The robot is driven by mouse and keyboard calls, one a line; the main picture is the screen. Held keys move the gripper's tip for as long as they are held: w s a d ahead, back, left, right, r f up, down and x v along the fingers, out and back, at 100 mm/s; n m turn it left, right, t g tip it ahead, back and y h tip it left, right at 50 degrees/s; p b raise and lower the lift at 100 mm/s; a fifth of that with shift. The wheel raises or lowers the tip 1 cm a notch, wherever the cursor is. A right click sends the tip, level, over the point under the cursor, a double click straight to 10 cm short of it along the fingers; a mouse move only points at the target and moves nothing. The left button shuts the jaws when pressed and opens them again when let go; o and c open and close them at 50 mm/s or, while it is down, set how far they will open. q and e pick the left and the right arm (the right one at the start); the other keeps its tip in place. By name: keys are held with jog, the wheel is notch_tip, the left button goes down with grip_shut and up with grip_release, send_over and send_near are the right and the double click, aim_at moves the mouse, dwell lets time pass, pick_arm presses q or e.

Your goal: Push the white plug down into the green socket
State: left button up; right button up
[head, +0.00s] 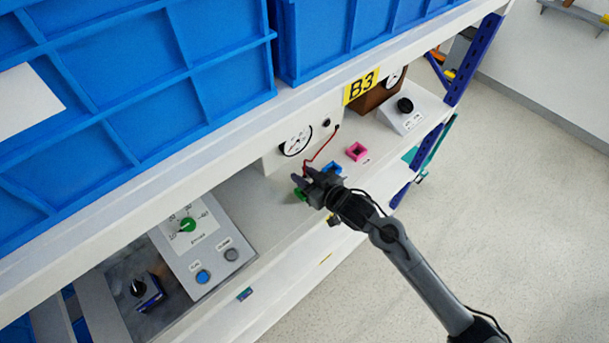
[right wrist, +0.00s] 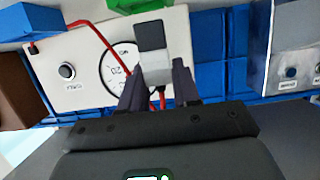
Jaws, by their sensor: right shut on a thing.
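My right gripper (head: 308,184) is over the shelf's front part, at the green socket (head: 299,194), and hides most of it. In the right wrist view my right gripper (right wrist: 160,80) is shut on the white plug (right wrist: 178,42), a pale block with a dark face. A red cable runs from it between the fingers. The green socket (right wrist: 152,5) shows beyond the plug at the top edge. Whether the plug touches or sits in the socket cannot be told. My left gripper is not in view.
A blue socket (head: 332,167) and a pink socket (head: 356,152) stand to the right of the green one. A white meter box (head: 275,160) stands behind. A control panel (head: 210,262) is at left, large blue crates (head: 130,80) above.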

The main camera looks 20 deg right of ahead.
jog(key=shift+p, duration=0.35)
dwell(0.3)
jog(key=shift+p, duration=0.35)
dwell(0.3)
jog(key=shift+f, duration=0.25)
dwell(0.5)
jog(key=shift+f+b, duration=0.5)
jog(key=shift+f, duration=0.35)
jog(key=shift+f, duration=0.55)
jog(key=o, duration=1.1)
